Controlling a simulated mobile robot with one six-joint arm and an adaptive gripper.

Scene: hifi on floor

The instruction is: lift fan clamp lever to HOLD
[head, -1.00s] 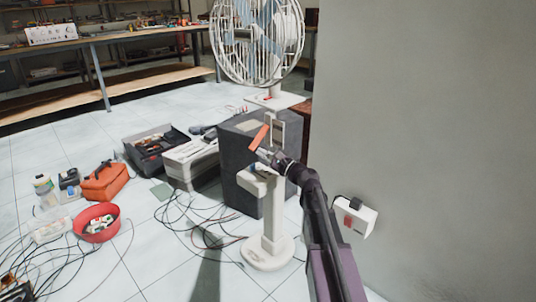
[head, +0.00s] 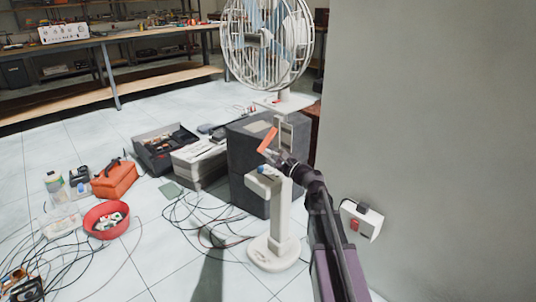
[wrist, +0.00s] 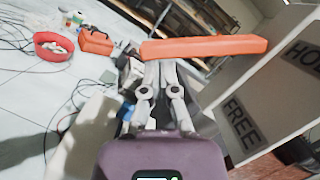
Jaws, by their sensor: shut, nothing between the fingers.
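The orange clamp lever (head: 267,140) stands tilted at the white fan stand, below the white caged fan (head: 262,45). In the wrist view the lever (wrist: 205,48) lies across the picture just beyond my fingertips. A pale plate at right carries a FREE label (wrist: 240,123) and a HOLD label (wrist: 304,56). The lever's right end shows nearer HOLD than FREE, but I cannot tell its exact setting. My gripper (head: 271,154) is shut and empty, with its fingertips (wrist: 160,66) close under the lever; whether they touch it is unclear.
The white pedestal (head: 280,215) rises in front of a dark grey box (head: 245,165). A plain wall (head: 430,100) with a socket box (head: 361,220) bounds the right side. Cables, a red bowl (head: 106,219), an orange bag (head: 115,179) and a toolbox (head: 165,148) lie on the left floor.

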